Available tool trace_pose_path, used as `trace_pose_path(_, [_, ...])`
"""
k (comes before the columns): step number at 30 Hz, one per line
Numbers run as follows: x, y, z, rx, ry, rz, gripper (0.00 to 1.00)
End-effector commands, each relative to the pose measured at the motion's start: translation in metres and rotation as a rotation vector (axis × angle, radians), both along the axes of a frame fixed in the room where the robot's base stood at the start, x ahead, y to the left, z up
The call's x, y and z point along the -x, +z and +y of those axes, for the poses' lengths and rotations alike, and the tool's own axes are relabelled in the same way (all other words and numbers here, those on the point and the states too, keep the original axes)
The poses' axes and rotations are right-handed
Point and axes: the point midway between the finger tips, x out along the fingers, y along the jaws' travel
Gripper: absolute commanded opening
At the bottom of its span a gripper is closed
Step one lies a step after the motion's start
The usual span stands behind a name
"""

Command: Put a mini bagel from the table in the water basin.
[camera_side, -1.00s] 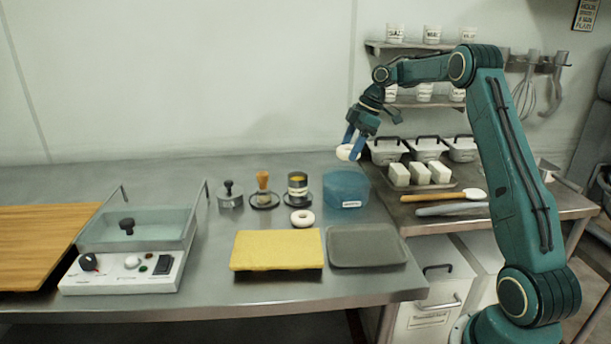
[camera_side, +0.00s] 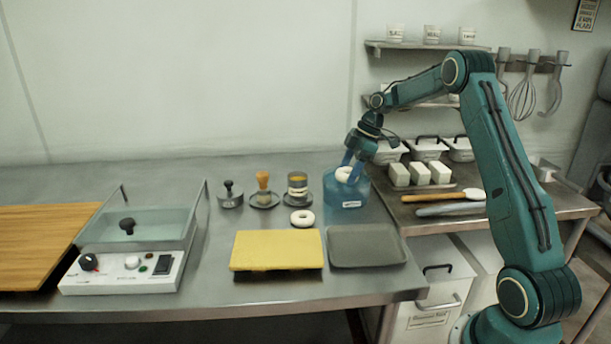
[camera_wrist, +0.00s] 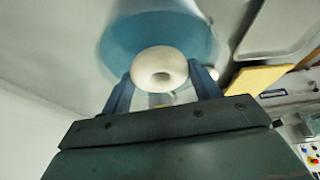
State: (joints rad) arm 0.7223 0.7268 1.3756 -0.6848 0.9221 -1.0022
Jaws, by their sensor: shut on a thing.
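My gripper (camera_side: 352,168) is shut on a white mini bagel (camera_side: 345,174), with one blue finger on each side of it. In the wrist view the bagel (camera_wrist: 159,66) sits between the fingertips, in front of the round blue water basin (camera_wrist: 120,45). In the side view the basin (camera_side: 347,203) stands on the table with the bagel at its mouth. I cannot tell whether the bagel is just above the rim or slightly inside. A second white mini bagel (camera_side: 302,218) lies on the table, left of the basin.
A yellow pad (camera_side: 277,250) and a grey tray (camera_side: 366,246) lie in front of the basin. White blocks (camera_side: 420,173) and lidded containers stand close on the right.

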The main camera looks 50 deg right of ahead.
Motion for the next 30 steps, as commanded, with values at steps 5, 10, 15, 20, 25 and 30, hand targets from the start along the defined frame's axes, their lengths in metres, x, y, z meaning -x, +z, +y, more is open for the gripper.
trace_pose_path(5, [0.000,-0.010,0.000,0.000,0.000,-0.001,0.39])
trace_pose_path(10, [0.000,-0.017,0.000,0.000,0.001,0.000,0.39])
trace_pose_path(15, [0.000,-0.019,0.000,0.002,0.001,0.000,0.39])
trace_pose_path(20, [0.000,-0.019,0.000,0.001,0.000,-0.002,0.39])
trace_pose_path(25, [0.000,-0.019,0.000,0.001,0.000,-0.002,0.81])
trace_pose_path(30, [0.000,-0.019,0.000,0.001,0.000,-0.002,0.87])
